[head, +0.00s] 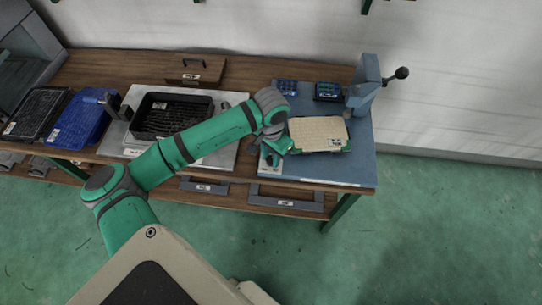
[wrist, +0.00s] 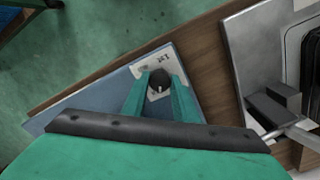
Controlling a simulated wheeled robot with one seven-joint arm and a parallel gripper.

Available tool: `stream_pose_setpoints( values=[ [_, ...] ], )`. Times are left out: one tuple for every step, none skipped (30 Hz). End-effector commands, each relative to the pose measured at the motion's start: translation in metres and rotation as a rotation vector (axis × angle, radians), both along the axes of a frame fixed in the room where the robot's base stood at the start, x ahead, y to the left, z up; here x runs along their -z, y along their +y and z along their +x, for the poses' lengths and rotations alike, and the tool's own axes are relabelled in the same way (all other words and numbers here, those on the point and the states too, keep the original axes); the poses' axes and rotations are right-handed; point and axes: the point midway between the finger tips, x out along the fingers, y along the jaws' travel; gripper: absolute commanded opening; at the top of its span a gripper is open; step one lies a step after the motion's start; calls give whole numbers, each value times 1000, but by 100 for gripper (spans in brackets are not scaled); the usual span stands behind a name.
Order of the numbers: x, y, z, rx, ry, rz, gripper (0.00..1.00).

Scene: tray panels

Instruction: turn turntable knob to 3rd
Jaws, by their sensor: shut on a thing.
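The turntable knob (wrist: 157,80) is small and dark and sits on a pale label plate (wrist: 150,64) near a corner of the blue-grey panel. My gripper (wrist: 159,88) has its green fingers on both sides of the knob and is shut on it in the wrist view. In the head view my gripper (head: 272,155) is low at the front left of the blue panel (head: 352,172), and the knob is hidden there. The beige slab (head: 318,132) with a green edge lies to its right. The knob's pointer position and scale marks are too small to read.
A grey vise-like block with a black-knobbed lever (head: 402,73) stands at the panel's back right. My arm passes over a black tray (head: 160,105) on a grey plate. A blue tray (head: 78,124) is further left.

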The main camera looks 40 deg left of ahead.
Motion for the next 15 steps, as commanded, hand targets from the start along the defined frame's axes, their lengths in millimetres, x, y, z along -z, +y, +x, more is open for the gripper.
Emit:
stream_pose_setpoints(
  values=[
    [-1, 0, 0, 39, -1, 0, 4],
    [-1, 0, 1, 63, -2, 0, 4],
    [-1, 0, 1, 92, -2, 0, 4],
    [-1, 0, 1, 111, -2, 1, 4],
    [-1, 0, 1, 130, -2, 1, 4],
    [-1, 0, 1, 149, -3, 1, 4],
    [-1, 0, 1, 160, -3, 1, 4],
    [-1, 0, 1, 168, -3, 1, 4],
    [-1, 0, 1, 175, -3, 1, 4],
    [-1, 0, 1, 179, -3, 1, 4],
    [-1, 0, 1, 180, -3, 1, 4],
    [-1, 0, 1, 180, -3, 0, 4],
    [-1, 0, 1, 180, -3, 0, 4],
    [-1, 0, 1, 179, -3, 0, 4],
    [-1, 0, 1, 179, -3, 0, 4]
  ],
)
